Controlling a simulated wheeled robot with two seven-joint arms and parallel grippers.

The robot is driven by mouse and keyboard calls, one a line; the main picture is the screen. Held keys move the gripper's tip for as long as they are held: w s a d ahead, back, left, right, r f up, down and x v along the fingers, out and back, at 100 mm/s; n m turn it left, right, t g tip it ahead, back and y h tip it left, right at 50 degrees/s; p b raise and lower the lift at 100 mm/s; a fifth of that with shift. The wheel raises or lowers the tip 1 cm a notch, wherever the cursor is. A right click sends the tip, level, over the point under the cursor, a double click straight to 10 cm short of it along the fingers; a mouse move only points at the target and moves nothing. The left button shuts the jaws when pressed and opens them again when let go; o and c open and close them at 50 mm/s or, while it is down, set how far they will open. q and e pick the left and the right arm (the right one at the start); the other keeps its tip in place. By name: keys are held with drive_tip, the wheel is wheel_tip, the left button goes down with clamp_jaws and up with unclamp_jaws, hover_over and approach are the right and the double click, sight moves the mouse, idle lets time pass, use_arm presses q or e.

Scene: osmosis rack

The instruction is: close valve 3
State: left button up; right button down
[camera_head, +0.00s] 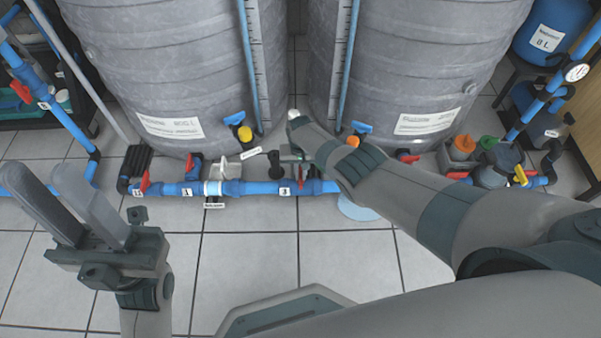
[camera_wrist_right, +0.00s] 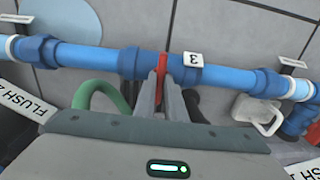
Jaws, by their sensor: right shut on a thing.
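Valve 3 sits on the blue horizontal pipe, marked by a white "3" label (camera_head: 285,191) that also shows in the right wrist view (camera_wrist_right: 193,60). Its narrow red handle (camera_wrist_right: 164,68) appears across the pipe's line in that view. My right gripper (camera_wrist_right: 161,80) is shut on this red handle, with one finger on each side. In the head view my right arm and hand largely hide the handle. My left gripper (camera_head: 42,172) is open and empty at the left, in front of the pipe and apart from it.
Two large grey tanks (camera_head: 175,70) stand behind the pipe (camera_head: 255,188). Other red valve handles (camera_head: 145,181) sit along it. A green hose (camera_wrist_right: 95,92) and a white jug (camera_wrist_right: 258,112) are near the right gripper. Open tiled floor lies in front.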

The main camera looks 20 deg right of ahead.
idle(0.4)
drive_tip(key=c, duration=1.8)
unclamp_jaws()
drive_tip(key=shift+r, duration=0.15)
